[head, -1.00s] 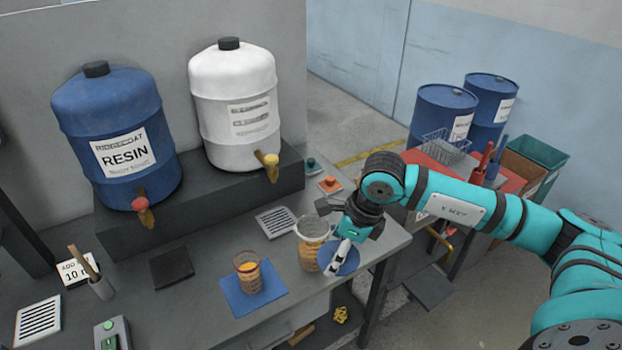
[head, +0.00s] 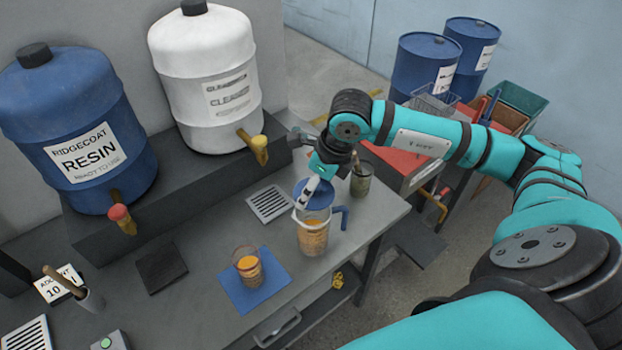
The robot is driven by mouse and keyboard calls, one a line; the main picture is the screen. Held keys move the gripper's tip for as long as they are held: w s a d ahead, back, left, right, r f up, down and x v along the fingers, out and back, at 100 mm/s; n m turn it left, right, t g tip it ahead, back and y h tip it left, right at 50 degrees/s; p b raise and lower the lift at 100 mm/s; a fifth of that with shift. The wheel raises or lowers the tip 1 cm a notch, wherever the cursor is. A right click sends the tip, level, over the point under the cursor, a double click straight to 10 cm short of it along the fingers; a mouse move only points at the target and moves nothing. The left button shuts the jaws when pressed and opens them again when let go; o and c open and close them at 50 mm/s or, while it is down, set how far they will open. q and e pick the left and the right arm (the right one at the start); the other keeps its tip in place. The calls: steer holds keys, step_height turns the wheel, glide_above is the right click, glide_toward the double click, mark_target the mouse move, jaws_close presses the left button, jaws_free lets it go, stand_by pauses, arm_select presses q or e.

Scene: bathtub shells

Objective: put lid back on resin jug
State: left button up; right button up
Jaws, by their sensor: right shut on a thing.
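The resin jug (head: 313,240) is a clear measuring jug with a blue handle and orange liquid inside, upright near the bench's right end. My right gripper (head: 309,190) is shut on the blue round lid (head: 320,200). It holds the lid at the jug's mouth, overlapping the far part of the rim in the head view. I cannot tell whether lid and rim touch. The near part of the rim shows uncovered. My left gripper is not in view.
A clear cup of orange liquid (head: 248,268) stands on a blue mat (head: 275,288) left of the jug. A vented plate (head: 268,204) lies behind. A jar (head: 361,182) stands at the bench's back right. Blue (head: 80,130) and white (head: 205,80) drums stand on the raised shelf.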

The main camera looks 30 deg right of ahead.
steer(key=x, duration=0.1)
steer(key=b+x, duration=0.1)
steer(key=x, duration=0.1)
steer(key=shift+s+d+f, duration=0.1)
steer(key=shift+s+d, duration=0.1)
step_height(320, 180, down, 2)
steer(key=shift+f+b, duration=0.2)
steer(key=shift+b, duration=1.05)
steer(key=c, duration=0.5)
steer(key=shift+c, duration=0.7)
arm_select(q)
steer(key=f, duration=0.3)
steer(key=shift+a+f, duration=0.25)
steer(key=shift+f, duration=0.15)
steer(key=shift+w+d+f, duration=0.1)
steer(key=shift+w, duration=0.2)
arm_select(e)
steer(key=shift+w+d+r, duration=0.1)
steer(key=shift+d+r, duration=0.1)
steer(key=shift+r, duration=0.1)
arm_select(q)
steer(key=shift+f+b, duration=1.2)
steer(key=shift+b, duration=0.15)
arm_select(e)
steer(key=shift+f, duration=0.2)
